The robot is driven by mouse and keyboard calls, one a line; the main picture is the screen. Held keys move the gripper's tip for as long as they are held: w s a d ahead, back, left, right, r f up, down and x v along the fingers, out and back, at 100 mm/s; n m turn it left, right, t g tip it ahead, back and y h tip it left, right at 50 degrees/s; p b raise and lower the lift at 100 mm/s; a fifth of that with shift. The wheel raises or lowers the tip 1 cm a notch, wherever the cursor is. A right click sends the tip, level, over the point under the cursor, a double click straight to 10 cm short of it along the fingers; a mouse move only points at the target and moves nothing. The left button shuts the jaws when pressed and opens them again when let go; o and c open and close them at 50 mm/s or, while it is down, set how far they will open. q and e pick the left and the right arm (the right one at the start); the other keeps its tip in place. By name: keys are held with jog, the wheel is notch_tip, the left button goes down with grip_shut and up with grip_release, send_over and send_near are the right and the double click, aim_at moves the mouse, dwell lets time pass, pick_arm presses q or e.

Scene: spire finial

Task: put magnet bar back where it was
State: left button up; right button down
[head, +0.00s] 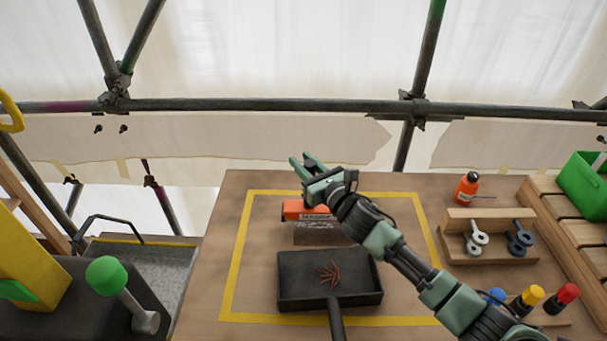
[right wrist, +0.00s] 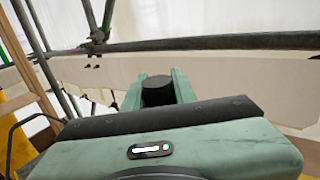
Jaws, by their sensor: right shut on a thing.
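The magnet bar (head: 292,209) is an orange block with dark lettering, partly hidden under my right gripper (head: 308,165). In the right wrist view a dark round grip (right wrist: 157,91) sits between the fingers of my right gripper (right wrist: 158,88), which is shut on it; it looks like the magnet bar's handle. A grey, speckled strip (head: 318,235) shows just below the orange block; I cannot tell whether it touches it. A black pan (head: 290,297) holding thin rust-coloured pieces (head: 329,275) lies nearer to me. My left gripper is not in view.
Yellow tape (head: 238,255) frames an area of the wooden table (head: 215,285). To the right stand a wooden holder (head: 500,257) with eye bolts, an orange bottle (head: 467,187) and a green bin (head: 585,185). Colour-capped items are at front right. Scaffold tubes cross behind.

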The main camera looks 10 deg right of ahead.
notch_tip(320, 180, down, 3)
jog(key=shift+f, duration=0.2)
jog(key=shift+f, duration=0.1)
jog(key=c, duration=1.1)
grip_release()
jog(key=shift+c, duration=0.2)
jog(key=shift+s, duration=0.1)
